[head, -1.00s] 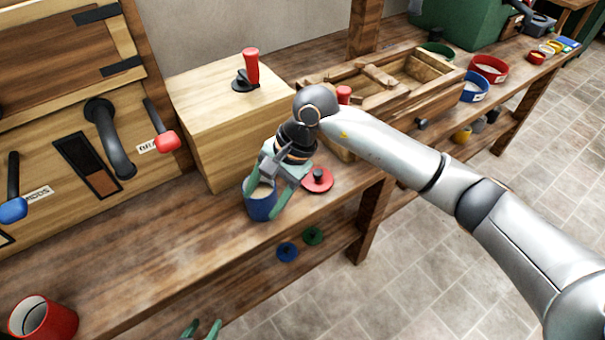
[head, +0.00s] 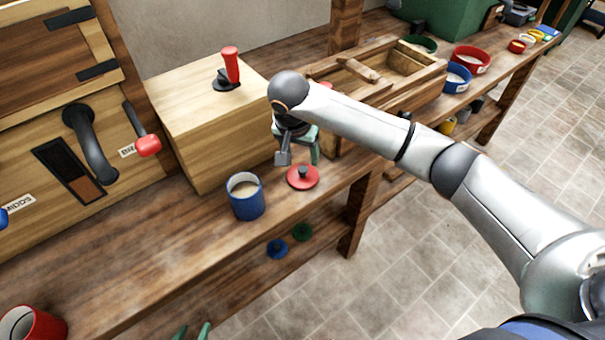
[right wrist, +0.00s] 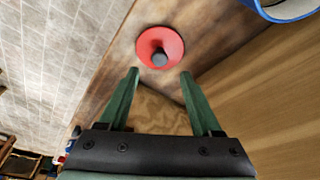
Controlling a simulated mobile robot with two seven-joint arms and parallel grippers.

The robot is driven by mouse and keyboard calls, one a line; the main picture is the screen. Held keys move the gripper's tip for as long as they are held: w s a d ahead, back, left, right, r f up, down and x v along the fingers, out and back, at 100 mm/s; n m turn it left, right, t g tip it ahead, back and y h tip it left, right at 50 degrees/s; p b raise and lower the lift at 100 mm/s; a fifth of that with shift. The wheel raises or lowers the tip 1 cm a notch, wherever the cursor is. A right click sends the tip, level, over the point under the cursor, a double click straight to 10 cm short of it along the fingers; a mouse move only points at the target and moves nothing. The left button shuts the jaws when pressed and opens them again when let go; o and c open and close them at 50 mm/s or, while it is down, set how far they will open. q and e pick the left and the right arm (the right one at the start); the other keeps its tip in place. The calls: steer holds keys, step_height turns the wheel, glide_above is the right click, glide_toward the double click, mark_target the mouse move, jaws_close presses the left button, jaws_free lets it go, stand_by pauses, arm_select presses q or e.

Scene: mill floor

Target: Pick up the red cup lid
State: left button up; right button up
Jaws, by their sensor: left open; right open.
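The red cup lid (head: 303,177) is a flat red disc with a dark knob, lying on the wooden bench near its front edge. It also shows in the right wrist view (right wrist: 174,42), beyond the fingertips. My right gripper (head: 298,160) is open and empty, just behind and above the lid in the head view. In the right wrist view the open fingers (right wrist: 159,73) point toward the lid, one to each side of its knob, apart from it. My left gripper (head: 190,332) shows only its green fingertips at the bottom edge; it is open and empty.
A blue cup with pale contents (head: 246,197) stands left of the lid. A wooden box with a red lever (head: 215,125) is behind it. A red cup (head: 35,325) is at the lower left.

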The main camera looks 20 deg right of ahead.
mark_target(303, 169)
steer(key=x, duration=0.4)
steer(key=shift+s+a+f, duration=0.1)
steer(key=shift+s+f, duration=0.15)
steer(key=shift+f, duration=0.2)
jaws_close()
